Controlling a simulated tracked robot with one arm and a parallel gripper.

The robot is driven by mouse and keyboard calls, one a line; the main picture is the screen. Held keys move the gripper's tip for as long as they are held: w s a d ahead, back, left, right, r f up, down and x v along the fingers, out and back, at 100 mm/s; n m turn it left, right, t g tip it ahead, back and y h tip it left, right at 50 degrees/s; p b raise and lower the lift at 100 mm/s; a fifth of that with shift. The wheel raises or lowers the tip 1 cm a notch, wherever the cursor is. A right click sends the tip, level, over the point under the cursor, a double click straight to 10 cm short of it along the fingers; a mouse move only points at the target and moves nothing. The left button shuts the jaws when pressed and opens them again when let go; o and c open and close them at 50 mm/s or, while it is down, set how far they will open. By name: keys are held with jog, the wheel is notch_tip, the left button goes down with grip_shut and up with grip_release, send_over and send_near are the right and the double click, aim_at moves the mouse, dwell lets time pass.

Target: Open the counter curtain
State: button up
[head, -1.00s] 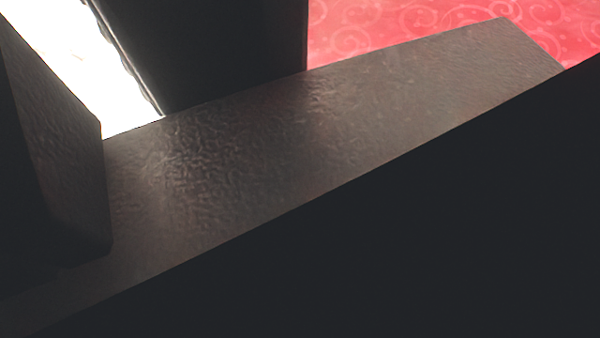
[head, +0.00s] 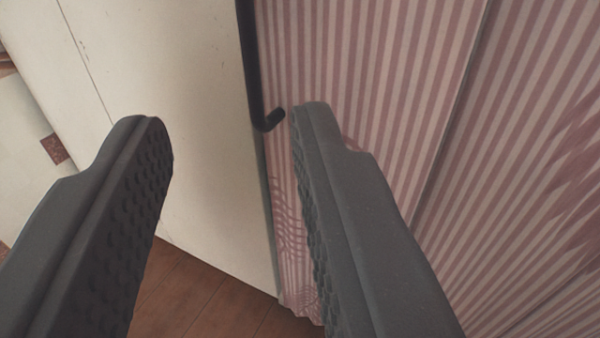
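The counter curtain (head: 370,60) is pink and white striped cloth with darker red patterning, and fills the right half of the head view. Its left edge borders a cream panel. A thin dark handle bar (head: 249,60) runs down along that edge and ends in a short bent foot. My gripper (head: 232,118) is open, with nothing between its fingers. The foot of the bar shows between the two fingertips, close beside the right one in the picture. The right finger covers part of the curtain; I cannot tell whether it touches.
The cream panel (head: 200,100) stands left of the curtain, behind the left finger. Brown wooden floor (head: 190,290) shows at the bottom. A small reddish-brown patch (head: 55,149) is at the far left.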

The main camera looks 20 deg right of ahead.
aim_at(249, 51)
jog(key=w+b, duration=0.1)
jog(key=w, duration=0.3)
jog(key=w+d+f+b, duration=0.1)
jog(key=w, duration=0.3)
jog(key=w+d+b, duration=0.1)
jog(key=w, duration=0.3)
jog(key=shift+w+d+f, duration=0.15)
jog(key=shift+w+f, duration=0.05)
jog(key=shift+w, duration=0.15)
grip_shut()
